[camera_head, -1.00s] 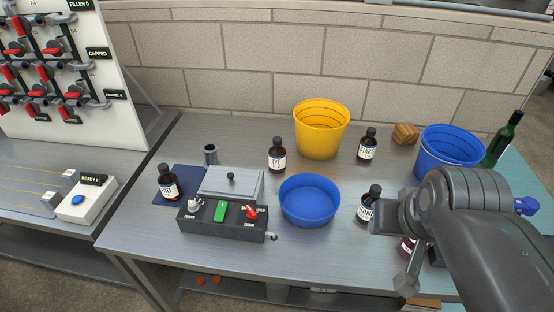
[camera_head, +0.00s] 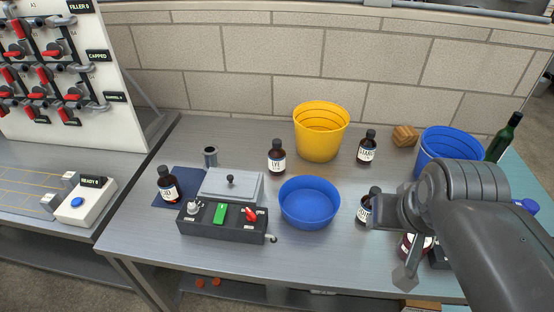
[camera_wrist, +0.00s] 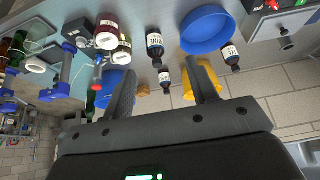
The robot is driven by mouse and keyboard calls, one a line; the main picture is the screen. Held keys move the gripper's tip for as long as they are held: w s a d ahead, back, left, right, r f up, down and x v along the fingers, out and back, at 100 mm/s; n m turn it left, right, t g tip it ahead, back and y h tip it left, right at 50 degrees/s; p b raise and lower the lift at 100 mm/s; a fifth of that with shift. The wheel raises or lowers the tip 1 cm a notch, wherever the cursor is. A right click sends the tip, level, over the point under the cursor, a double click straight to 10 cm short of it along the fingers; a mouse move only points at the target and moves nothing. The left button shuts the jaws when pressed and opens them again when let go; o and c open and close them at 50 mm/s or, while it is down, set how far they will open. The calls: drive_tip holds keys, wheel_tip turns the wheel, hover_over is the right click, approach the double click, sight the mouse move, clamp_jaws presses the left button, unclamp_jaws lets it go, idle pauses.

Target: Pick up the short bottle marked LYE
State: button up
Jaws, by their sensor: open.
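The short LYE bottle (camera_head: 277,160) is dark brown with a black cap and white label. It stands upright on the bench, left of the yellow bucket and behind the blue bowl. In the wrist view, which is upside down, the LYE bottle (camera_wrist: 231,58) appears right of centre beside the bowl; its label is small there. My gripper (camera_head: 393,246) is at the right of the bench, well apart from the LYE bottle. In the wrist view my gripper (camera_wrist: 165,76) has its fingers spread, with nothing held between them.
The blue bowl (camera_head: 309,203) and yellow bucket (camera_head: 321,132) stand between my gripper and the LYE bottle's area. A dark bottle (camera_head: 364,210) is close by my gripper; a STARCH bottle (camera_head: 367,148) stands behind. Left are another bottle (camera_head: 168,186) and a switch box (camera_head: 222,228).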

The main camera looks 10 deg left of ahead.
drive_tip(key=w+a+r, duration=0.3)
drive_tip(key=w, duration=0.7)
drive_tip(key=m+g, duration=0.1)
hover_over(277, 141)
drive_tip(key=s, duration=0.3)
wheel_tip(277, 141, down, 11)
drive_tip(key=shift+h, duration=0.3)
drive_tip(key=x, duration=1)
drive_tip(key=shift+s+a+f, duration=0.1)
drive_tip(key=shift+s+a, duration=0.15)
drive_tip(key=shift+s, duration=0.05)
drive_tip(key=shift+c, duration=0.3)
clamp_jaws()
